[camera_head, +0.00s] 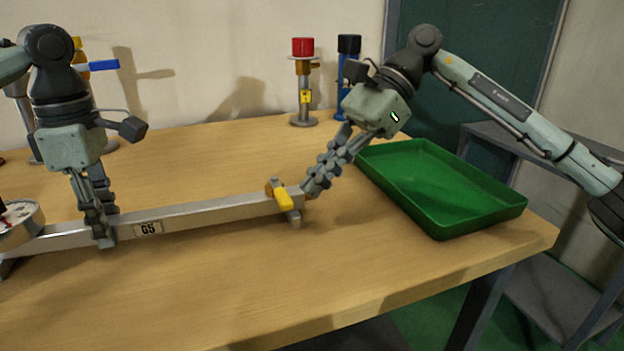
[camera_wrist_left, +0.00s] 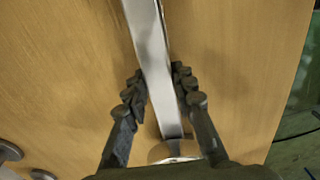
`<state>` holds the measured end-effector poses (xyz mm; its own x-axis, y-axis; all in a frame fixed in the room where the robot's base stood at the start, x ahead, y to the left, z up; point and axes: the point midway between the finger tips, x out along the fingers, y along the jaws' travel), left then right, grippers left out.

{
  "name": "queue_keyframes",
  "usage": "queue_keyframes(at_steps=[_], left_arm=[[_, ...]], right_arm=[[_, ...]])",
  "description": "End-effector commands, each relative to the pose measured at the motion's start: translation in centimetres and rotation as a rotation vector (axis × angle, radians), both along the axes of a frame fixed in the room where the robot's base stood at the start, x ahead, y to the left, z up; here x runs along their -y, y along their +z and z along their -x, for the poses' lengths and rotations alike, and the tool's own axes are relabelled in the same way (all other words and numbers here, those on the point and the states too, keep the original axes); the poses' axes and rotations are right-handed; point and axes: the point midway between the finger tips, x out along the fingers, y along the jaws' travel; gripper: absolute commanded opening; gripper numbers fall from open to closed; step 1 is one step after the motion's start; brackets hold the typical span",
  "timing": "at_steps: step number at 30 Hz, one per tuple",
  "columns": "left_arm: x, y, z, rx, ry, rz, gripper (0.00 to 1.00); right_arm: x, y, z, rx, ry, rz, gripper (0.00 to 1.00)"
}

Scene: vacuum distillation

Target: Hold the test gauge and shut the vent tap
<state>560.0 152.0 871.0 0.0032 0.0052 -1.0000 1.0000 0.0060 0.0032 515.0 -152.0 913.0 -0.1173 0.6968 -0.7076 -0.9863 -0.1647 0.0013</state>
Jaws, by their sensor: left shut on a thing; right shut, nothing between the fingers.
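The test gauge is a long grey bar (camera_head: 210,213) labelled G5, with a round dial (camera_head: 18,222) at its left end, partly cut off by the frame edge. A yellow-handled tap (camera_head: 283,197) sits near its right end. My left gripper (camera_head: 103,238) is shut on the bar between the dial and the label. In the left wrist view the fingers (camera_wrist_left: 163,95) lie on both sides of the bar (camera_wrist_left: 155,60). My right gripper (camera_head: 309,193) is shut, its tips at the bar's right end close beside the tap; I cannot tell whether they touch it.
A green tray (camera_head: 440,231) lies at the table's right. A red-topped post (camera_head: 304,85) and a blue post with a black top (camera_head: 346,80) stand at the back. A blue-handled fitting (camera_head: 103,65) stands back left. The front of the wooden table (camera_head: 190,295) is clear.

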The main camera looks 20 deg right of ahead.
Motion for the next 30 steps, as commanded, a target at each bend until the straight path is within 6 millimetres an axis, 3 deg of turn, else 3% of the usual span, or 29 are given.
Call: queue_keyframes(at_steps=[5,15,21,30], left_arm=[[0.0,0.1,0.0,0.002,-0.001,0.001,0.0],[0.0,0.1,0.0,0.001,0.0,0.001,0.0],[0.0,0.1,0.0,0.001,0.0,0.001,0.0],[0.0,0.1,0.0,0.001,0.0,0.001,0.0]], right_arm=[[3.4,0.0,-0.1,-0.002,-0.006,-0.001,0.0],[8.5,5.4,-0.3,0.003,-0.001,-0.001,0.0],[10.0,6.9,-0.3,0.001,-0.001,-0.001,0.0],[10.2,7.1,-0.3,0.001,-0.001,-0.001,0.0]])
